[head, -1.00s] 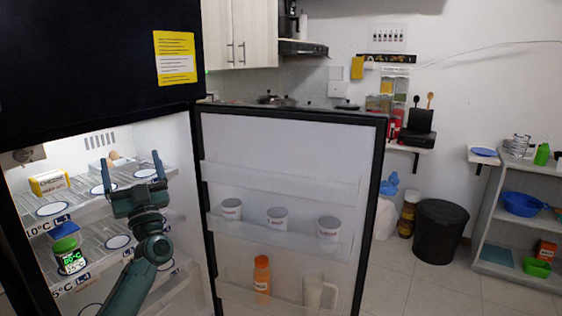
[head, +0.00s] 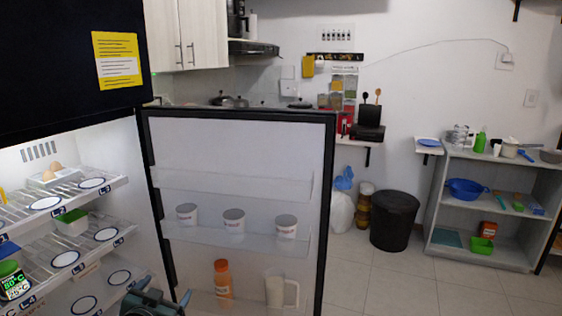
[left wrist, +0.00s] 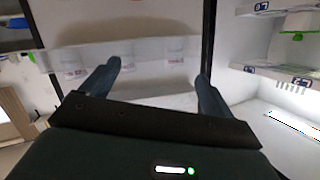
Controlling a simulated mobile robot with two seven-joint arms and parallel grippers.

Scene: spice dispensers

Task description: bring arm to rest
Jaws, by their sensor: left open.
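My left gripper (head: 152,300) is low at the bottom edge of the head view, in front of the open fridge and left of the door's lower bin. In the left wrist view the two fingers of my left gripper (left wrist: 157,80) stand wide apart with nothing between them. The fridge door (left wrist: 140,55) and its bin lie beyond the fingers there. My right gripper is in neither view.
The fridge door (head: 240,140) stands open, with white cups (head: 234,221), an orange bottle (head: 222,279) and a pitcher (head: 281,292) in its bins. Fridge shelves (head: 70,194) are at left. Floor (head: 400,280) is clear near the black bin (head: 394,220).

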